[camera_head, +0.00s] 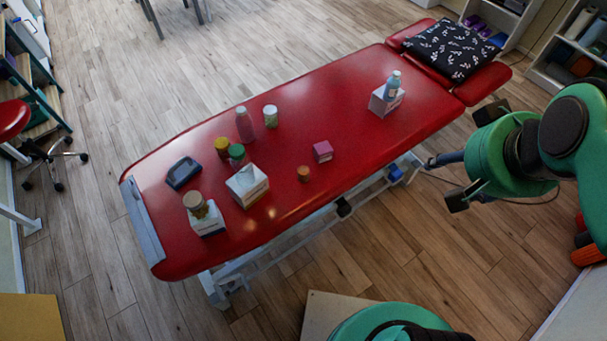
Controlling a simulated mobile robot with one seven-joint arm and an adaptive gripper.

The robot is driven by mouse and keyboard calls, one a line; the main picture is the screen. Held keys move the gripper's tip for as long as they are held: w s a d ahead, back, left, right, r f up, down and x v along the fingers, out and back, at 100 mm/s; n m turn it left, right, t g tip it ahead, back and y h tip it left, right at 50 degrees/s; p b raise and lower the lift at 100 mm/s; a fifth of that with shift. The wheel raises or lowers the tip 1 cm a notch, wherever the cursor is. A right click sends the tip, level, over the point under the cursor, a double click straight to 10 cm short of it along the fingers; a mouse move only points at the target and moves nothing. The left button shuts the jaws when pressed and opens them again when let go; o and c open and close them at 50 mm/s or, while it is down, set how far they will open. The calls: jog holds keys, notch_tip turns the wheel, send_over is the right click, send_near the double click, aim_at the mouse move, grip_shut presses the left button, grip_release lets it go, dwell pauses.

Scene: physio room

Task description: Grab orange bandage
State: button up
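A small orange-brown roll (303,173), which looks like the orange bandage, stands on the red treatment table (345,90) near its front edge. A small pink box (322,151) stands just behind it and to its right, apart from it. My gripper (473,157) is off the table's right front side, well to the right of the roll. Its dark fingers look spread apart, with nothing seen between them. The green wrist partly hides the gripper.
A white box (247,184) stands left of the roll. Bottles, jars, a dark tray (183,172) and a box with a jar crowd the left end. A bottle on a white box (387,100) stands at the right. The table's middle is mostly clear.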

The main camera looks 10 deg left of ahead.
jog(key=w+a+f+m+g, duration=0.1)
jog(key=w+a+f, duration=0.1)
jog(key=w+a, duration=0.3)
jog(key=w+a+f+m+g, duration=0.1)
jog(key=w+a+f, duration=0.1)
jog(key=w, duration=0.6)
jog(key=m+g+p, duration=0.2)
jog(key=m+g, duration=0.1)
jog(key=m, duration=0.2)
send_over(303, 170)
notch_tip(303, 170, down, 32)
jog(key=shift+f, duration=0.35)
jog(key=shift+f+b, duration=0.8)
jog(key=shift+f, duration=3.5)
jog(key=shift+f, duration=0.1)
